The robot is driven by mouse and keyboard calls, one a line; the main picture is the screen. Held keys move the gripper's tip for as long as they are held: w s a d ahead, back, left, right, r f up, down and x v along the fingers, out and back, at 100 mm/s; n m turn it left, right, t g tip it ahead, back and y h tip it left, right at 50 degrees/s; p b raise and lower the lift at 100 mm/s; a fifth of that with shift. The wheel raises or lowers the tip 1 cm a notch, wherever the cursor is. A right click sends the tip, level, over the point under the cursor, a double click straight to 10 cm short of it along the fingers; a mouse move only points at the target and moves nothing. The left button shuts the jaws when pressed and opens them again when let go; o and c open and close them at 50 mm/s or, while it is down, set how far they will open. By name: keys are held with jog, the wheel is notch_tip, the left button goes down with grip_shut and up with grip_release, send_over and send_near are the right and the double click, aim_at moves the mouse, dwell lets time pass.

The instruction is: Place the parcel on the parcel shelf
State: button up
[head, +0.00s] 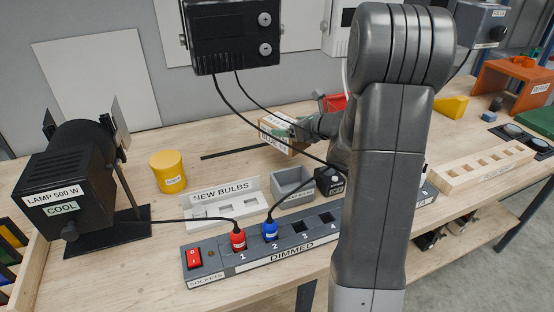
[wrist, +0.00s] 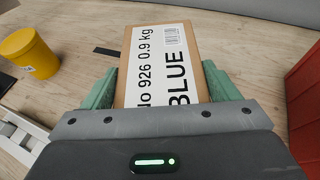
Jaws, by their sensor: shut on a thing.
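The parcel is a brown cardboard box (wrist: 133,45) with a white label reading "No 926 0.9 kg BLUE". In the head view the parcel (head: 275,122) is at the back middle of the bench, partly hidden by my gripper (head: 297,132). In the wrist view my gripper (wrist: 160,88) has its green fingers on both sides of the parcel, shut on it. I cannot tell whether the parcel touches the bench. I cannot make out a parcel shelf in either view.
A black lamp (head: 62,190) stands at left, near a yellow cylinder (head: 168,171). The "NEW BULBS" rack (head: 222,199), a grey bin (head: 292,188) and the socket strip (head: 290,242) with cables lie in front. A red container (wrist: 305,110) stands close right of my gripper.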

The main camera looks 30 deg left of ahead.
jog(key=shift+f+p, duration=0.35)
jog(key=shift+f, duration=3.65)
jog(key=shift+f, duration=0.15)
jog(key=o, duration=1.8)
jog(key=shift+c, duration=0.2)
